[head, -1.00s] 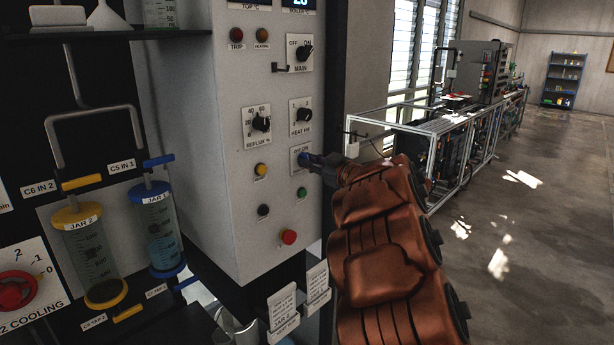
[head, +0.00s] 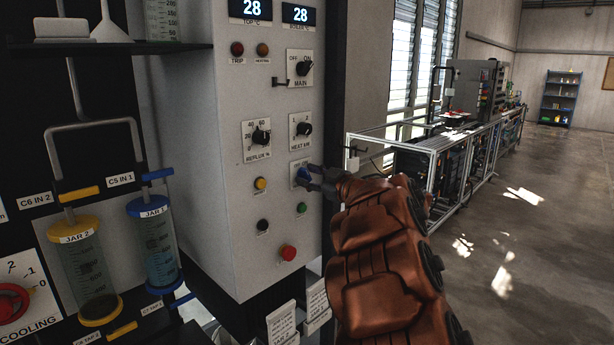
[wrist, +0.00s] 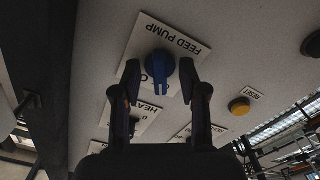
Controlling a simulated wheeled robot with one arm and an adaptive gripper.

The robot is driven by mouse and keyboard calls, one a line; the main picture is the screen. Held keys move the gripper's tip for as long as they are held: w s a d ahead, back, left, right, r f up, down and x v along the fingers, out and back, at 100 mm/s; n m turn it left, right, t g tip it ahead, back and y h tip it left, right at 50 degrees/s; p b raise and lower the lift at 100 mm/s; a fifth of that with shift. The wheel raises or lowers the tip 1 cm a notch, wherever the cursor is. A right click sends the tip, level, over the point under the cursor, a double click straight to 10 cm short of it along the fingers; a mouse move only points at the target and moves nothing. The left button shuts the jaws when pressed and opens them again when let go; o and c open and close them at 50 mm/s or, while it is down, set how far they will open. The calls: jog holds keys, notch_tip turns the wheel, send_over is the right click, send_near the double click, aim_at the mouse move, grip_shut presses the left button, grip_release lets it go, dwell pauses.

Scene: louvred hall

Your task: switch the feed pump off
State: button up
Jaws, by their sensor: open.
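The feed pump switch is a blue knob (wrist: 161,68) on a white plate (wrist: 187,46) lettered FEED PUMP, upside down in the wrist view. In the head view the blue knob (head: 301,174) sits on the pale panel below the heater knob, partly covered by my gripper (head: 315,178). My gripper (wrist: 160,80) is open, with one finger on each side of the knob. Small gaps show between the fingers and the knob, so I see no firm hold. The knob's grip points toward my palm in the wrist view; which marking it points at is hard to read.
The heater knob (head: 303,129) is just above. A yellow button (head: 260,184), a green button (head: 301,208) and a red button (head: 288,253) are nearby. The main switch (head: 304,69) is higher up. Two jars stand at the left. Open floor lies at the right.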

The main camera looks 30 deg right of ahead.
jog(key=shift+s, duration=0.15)
jog(key=p+v, duration=0.2)
jog(key=v, duration=0.4)
jog(key=shift+s, duration=0.35)
jog(key=shift+d, duration=0.15)
jog(key=v, duration=1.2)
